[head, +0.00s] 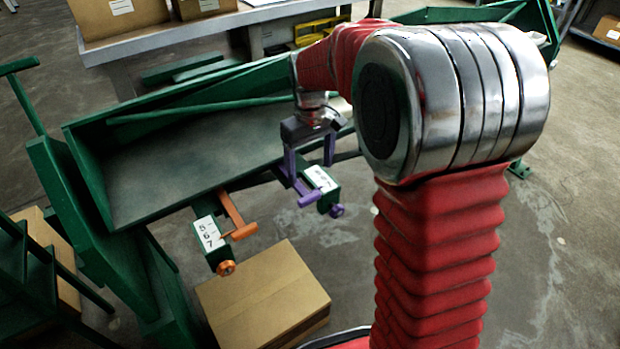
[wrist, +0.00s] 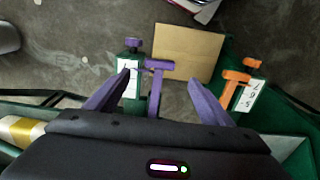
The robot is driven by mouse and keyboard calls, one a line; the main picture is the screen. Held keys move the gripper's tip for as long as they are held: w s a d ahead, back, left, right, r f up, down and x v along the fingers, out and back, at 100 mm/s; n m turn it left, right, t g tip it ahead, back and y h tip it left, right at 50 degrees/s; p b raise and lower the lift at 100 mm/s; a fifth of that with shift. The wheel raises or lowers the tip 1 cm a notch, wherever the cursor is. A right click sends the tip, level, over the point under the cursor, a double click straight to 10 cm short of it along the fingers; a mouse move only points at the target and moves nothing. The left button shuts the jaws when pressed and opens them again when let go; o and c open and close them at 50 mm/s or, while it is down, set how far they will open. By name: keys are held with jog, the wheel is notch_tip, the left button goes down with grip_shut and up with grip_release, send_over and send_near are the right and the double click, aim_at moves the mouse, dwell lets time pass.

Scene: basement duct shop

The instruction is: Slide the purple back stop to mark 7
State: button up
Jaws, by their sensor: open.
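The purple back stop (head: 311,198) is a T-shaped bar at the front edge of the green brake, beside a white scale plate (head: 320,178) whose marks are too small to read. A purple knob (head: 337,210) sits at the end of that scale arm. In the wrist view the purple stop (wrist: 155,90) lies between the two purple fingers of my gripper (wrist: 160,79), with its crossbar near the fingertip level. My gripper (head: 310,168) is open, pointing down over the stop. I cannot tell whether a finger touches it.
An orange stop (head: 240,228) with its own scale marked 5, 6, 7 (head: 208,233) and an orange knob (head: 226,268) stands to the left. A cardboard box (head: 265,297) is on the floor below. The green tray-like bed (head: 180,170) lies behind.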

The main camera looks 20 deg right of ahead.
jog(key=shift+r, duration=1.45)
jog(key=s+r+m+t, duration=0.1)
jog(key=s+r+t, duration=0.1)
jog(key=s, duration=1)
jog(key=s+a+r+m+t, duration=0.1)
jog(key=s+r, duration=0.4)
jog(key=s, duration=0.7)
jog(key=m+t, duration=0.1)
jog(key=t, duration=0.1)
jog(key=shift+s+a+r+m+t, duration=0.15)
jog(key=shift+s+r+m+t, duration=0.1)
jog(key=shift+s+m+t, duration=0.05)
dwell(0.9)
